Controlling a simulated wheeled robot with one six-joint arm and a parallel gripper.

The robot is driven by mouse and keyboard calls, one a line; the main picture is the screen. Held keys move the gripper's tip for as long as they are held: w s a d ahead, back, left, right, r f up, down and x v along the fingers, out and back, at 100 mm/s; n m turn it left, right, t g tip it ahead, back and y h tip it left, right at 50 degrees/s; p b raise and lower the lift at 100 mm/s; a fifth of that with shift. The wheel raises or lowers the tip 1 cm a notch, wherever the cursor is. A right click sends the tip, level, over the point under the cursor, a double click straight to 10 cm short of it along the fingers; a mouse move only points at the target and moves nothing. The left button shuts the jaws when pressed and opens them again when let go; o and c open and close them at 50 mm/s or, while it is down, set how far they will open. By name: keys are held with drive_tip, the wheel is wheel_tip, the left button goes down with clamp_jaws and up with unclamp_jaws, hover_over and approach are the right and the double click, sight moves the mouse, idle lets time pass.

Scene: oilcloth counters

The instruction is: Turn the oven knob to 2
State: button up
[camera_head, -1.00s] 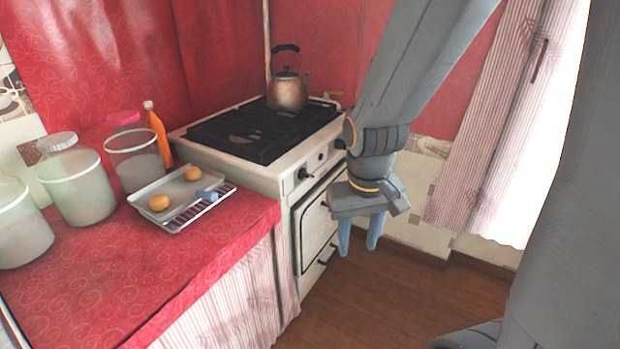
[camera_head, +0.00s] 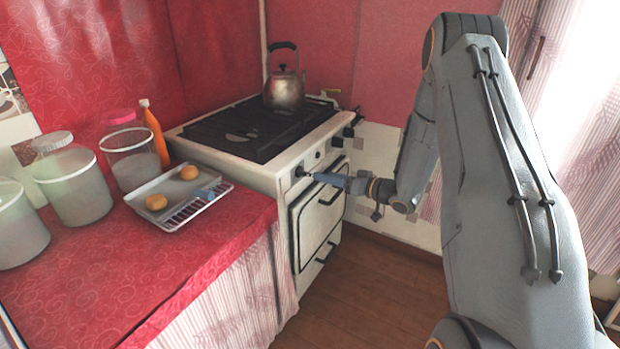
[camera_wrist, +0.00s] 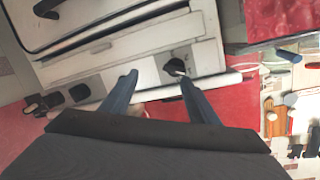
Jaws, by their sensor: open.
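The white stove (camera_head: 270,172) has black knobs along its front panel. The near oven knob (camera_head: 300,171) is at the panel's left end, above the oven door (camera_head: 318,222). My gripper (camera_head: 320,178) points at this knob from the right, with its fingertips just in front of the panel. In the wrist view the same knob (camera_wrist: 175,67) is dark with a pale mark, close by the right fingertip. My gripper (camera_wrist: 158,77) is open there, its two blue fingers apart with nothing held. I cannot read any numbers around the knob.
More knobs (camera_head: 336,142) sit farther right on the panel. A kettle (camera_head: 284,90) stands on the hob. A tray (camera_head: 150,188) with two round buns, several jars and an orange bottle (camera_head: 155,135) are on the red counter (camera_head: 110,270). The wooden floor (camera_head: 375,285) before the stove is clear.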

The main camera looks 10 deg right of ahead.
sight(303, 173)
drive_tip(key=w+a+y+p, duration=0.1)
drive_tip(key=w+a+y, duration=0.2)
drive_tip(key=a, duration=0.2)
drive_tip(key=shift+a+f, duration=0.3)
drive_tip(key=shift+f, duration=0.15)
drive_tip(key=shift+c, duration=0.5)
drive_tip(key=c, duration=0.9)
drive_tip(key=shift+c, duration=0.2)
